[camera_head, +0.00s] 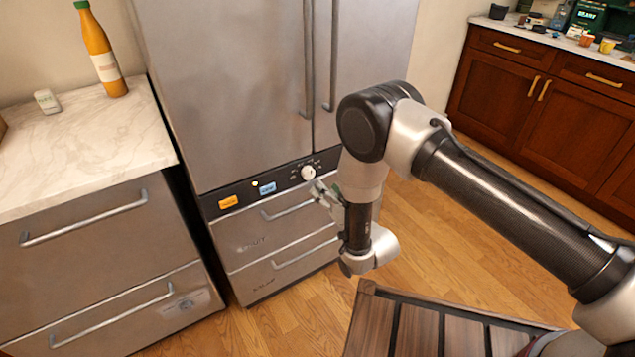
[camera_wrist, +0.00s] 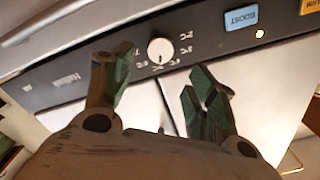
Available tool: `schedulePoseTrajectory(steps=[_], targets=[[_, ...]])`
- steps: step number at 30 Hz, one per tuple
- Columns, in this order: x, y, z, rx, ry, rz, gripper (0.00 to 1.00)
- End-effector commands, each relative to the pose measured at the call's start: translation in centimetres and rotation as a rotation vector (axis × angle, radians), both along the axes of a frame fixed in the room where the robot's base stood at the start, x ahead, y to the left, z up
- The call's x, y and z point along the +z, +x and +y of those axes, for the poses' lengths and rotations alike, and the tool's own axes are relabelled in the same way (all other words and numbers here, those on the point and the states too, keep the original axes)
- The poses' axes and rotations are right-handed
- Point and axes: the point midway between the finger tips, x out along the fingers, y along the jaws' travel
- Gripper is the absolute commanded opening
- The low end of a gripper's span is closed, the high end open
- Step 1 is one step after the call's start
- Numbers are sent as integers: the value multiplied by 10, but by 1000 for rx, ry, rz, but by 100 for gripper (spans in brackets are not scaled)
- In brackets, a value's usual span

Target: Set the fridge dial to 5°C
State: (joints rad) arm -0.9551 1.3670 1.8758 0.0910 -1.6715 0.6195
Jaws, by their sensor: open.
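The fridge dial (camera_head: 308,172) is a round white knob on the dark control strip (camera_head: 285,180) below the fridge doors. Small markings ring it, too small to read. In the wrist view the dial (camera_wrist: 160,50) shows a dark pointer line, and the strip appears turned upside down. My gripper (camera_head: 322,188) is just in front of the strip, close to the dial. In the wrist view my gripper's green-padded fingers (camera_wrist: 163,85) are open, one on each side below the dial, with nothing between them. I cannot tell any contact with the dial.
A blue BOOST button (camera_wrist: 241,18) and an orange button (camera_head: 228,202) sit on the same strip. Drawers with bar handles (camera_head: 290,207) lie below. A counter (camera_head: 85,140) with an orange bottle (camera_head: 101,52) stands at left. Wooden floor is open at right.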

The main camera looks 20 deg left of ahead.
Motion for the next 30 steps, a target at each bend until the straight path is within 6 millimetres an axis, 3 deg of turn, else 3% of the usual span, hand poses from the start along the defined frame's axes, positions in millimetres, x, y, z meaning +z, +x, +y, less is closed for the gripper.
schedulePoseTrajectory(steps=[7, 23, 26, 29, 30], targets=[[0, -18, -22, -1, 0, 1, 58], [0, -19, -24, -1, -4, -5, 58], [-16, -20, -24, -1, -77, 10, 58], [-58, -25, -30, 11, -249, 86, 58], [-82, -32, -39, 21, -350, 135, 58]])
